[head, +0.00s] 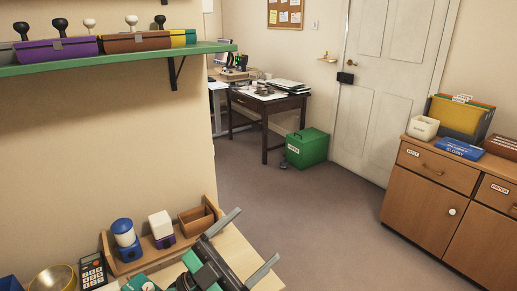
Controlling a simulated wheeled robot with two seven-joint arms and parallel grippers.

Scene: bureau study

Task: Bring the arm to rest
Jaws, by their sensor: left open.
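My left gripper (257,233) is in the lower middle of the head view, over the right end of a light wooden desk top (236,252). Its two grey fingers are spread wide and point up and to the right. Nothing is between them. The near finger reaches past the desk's edge, with floor behind it in the picture. My right gripper is not in view.
A calculator (93,272) and brass bowl (54,279) are further left. A green shelf (120,58) hangs above. Open floor (330,230) lies right.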

